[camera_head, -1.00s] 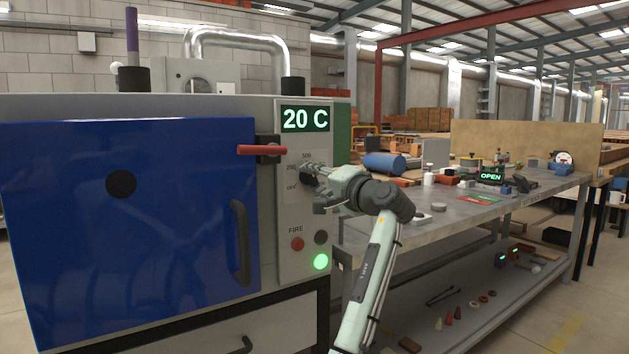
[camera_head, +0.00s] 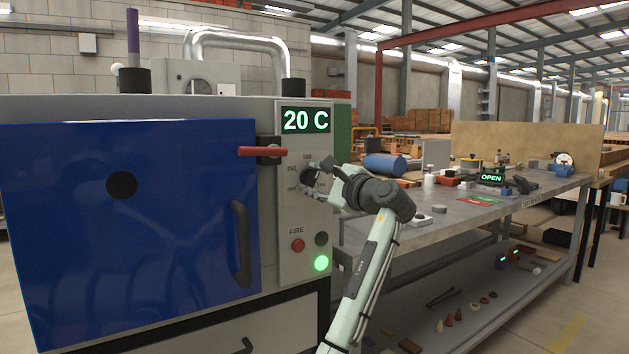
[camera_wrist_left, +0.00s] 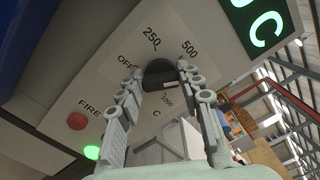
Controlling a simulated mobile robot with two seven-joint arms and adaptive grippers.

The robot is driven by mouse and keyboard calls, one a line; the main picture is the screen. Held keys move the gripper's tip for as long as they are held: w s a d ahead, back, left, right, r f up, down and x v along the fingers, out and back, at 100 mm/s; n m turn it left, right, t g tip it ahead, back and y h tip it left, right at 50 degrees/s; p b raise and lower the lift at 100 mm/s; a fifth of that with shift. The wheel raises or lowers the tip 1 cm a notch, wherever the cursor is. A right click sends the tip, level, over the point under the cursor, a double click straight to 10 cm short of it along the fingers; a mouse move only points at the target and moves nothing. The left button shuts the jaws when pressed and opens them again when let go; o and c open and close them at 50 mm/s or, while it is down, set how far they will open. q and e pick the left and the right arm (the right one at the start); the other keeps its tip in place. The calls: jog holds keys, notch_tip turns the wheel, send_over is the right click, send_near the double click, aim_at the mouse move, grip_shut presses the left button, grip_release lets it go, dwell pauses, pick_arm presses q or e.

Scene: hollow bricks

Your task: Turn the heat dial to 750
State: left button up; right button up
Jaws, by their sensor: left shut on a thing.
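The heat dial (camera_head: 308,177) is a dark knob on the light control panel of the blue-doored kiln. My left gripper (camera_head: 317,179) is at the dial from the right, with its fingers on either side of it. In the left wrist view the dark dial (camera_wrist_left: 160,70) sits between the fingertips of my left gripper (camera_wrist_left: 160,78), which is shut on it. The printed marks OFF, 250, 500 and 1000 show around it; no 750 mark can be read. The dial's exact pointing is unclear. The display (camera_head: 305,120) reads 20 C. My right gripper is not in view.
A red-handled latch (camera_head: 262,151) sticks out left of the dial. The red FIRE button (camera_head: 298,245) and a lit green lamp (camera_head: 320,263) are below it. A grey workbench (camera_head: 455,222) with many small items stands to the right.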

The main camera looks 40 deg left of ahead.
pick_arm(q)
jog(key=m, duration=0.5)
jog(key=shift+w+r+m, duration=0.1)
jog(key=shift+m, duration=0.3)
dwell(0.4)
jog(key=o, duration=1.2)
jog(key=shift+c, duration=0.2)
jog(key=shift+d, duration=0.15)
jog(key=v, duration=1.1)
jog(key=shift+s+d, duration=0.2)
jog(key=shift+d, duration=0.15)
